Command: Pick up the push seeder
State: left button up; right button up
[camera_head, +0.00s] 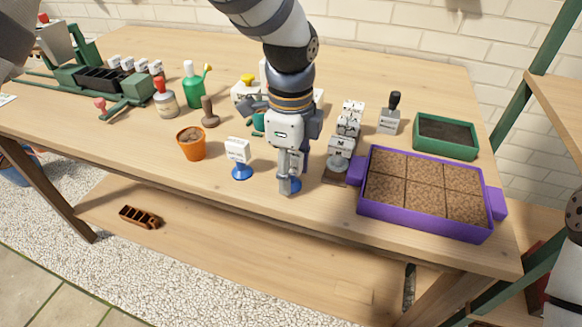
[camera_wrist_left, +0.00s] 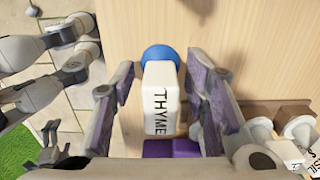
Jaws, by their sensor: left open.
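My left gripper (camera_head: 288,187) points down at the front of the table, its two fingers apart. In the left wrist view, the open fingers (camera_wrist_left: 160,88) stand on either side of a white block marked THYME (camera_wrist_left: 158,100) with a rounded blue part (camera_wrist_left: 160,56). I cannot tell for sure which piece is the push seeder.
A purple tray (camera_head: 425,230) of soil squares stands to the right, with stacked white labelled pieces (camera_head: 340,152) beside it. An orange pot (camera_head: 191,145), a brown dibber-like tool (camera_head: 208,112) and a green bottle (camera_head: 193,90) stand left. The front left tabletop is clear.

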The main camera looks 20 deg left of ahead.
pick_arm(q)
grip_shut()
jog(key=shift+r, duration=0.1)
